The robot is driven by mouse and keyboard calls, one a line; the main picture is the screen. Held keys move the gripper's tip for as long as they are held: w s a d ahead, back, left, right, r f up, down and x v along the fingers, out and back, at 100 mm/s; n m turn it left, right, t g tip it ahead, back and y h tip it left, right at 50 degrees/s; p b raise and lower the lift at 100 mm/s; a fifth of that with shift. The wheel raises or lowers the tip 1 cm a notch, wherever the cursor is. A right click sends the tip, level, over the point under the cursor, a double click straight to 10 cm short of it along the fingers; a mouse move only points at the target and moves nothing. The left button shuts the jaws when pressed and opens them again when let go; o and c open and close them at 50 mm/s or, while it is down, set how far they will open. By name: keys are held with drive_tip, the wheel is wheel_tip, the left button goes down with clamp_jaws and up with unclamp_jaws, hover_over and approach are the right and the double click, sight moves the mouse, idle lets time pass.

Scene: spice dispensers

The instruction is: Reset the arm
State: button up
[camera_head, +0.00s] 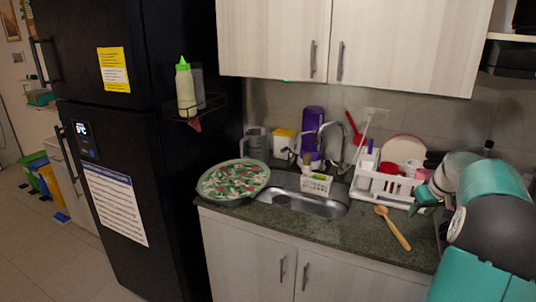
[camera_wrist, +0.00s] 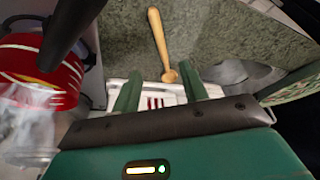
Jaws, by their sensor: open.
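My arm with its teal and dark links shows at the right of the head view. My gripper (camera_wrist: 160,88) shows in the wrist view with its two green fingers spread apart and nothing held between them. In the head view my gripper (camera_head: 424,196) is over the right part of the counter, close to the white dish rack (camera_head: 368,188). Part of the white rack also shows beyond the fingers in the wrist view.
A wooden spoon (camera_head: 393,228) lies on the counter (camera_head: 345,234). A sink (camera_head: 313,203) and a green patterned tray (camera_head: 233,180) are left of it. A bottle (camera_head: 185,90) stands on the fridge's side shelf. A red pot (camera_wrist: 40,75) shows left in the wrist view.

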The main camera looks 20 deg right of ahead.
drive_tip(key=w+a+r+n, duration=0.1)
drive_tip(key=w+a+r, duration=0.15)
drive_tip(key=a, duration=0.65)
drive_tip(key=w+a+r, duration=0.1)
drive_tip(key=a+r, duration=0.2)
drive_tip(key=a, duration=0.7)
drive_tip(key=w+a+r+n, duration=0.1)
drive_tip(key=w+a+r, duration=0.1)
drive_tip(key=a, duration=0.7)
drive_tip(key=s+a+n, duration=0.1)
drive_tip(key=s+a, duration=0.3)
drive_tip(key=a, duration=0.4)
drive_tip(key=s+a, duration=0.3)
drive_tip(key=a, duration=0.6)
drive_tip(key=s+a+f+t+y, duration=0.1)
drive_tip(key=s+a+f, duration=0.2)
drive_tip(key=s+a, duration=0.6)
drive_tip(key=shift+s+f+n, duration=0.2)
drive_tip(key=shift+s+n, duration=0.2)
drive_tip(key=shift+a, duration=0.1)
drive_tip(key=shift+c, duration=0.8)
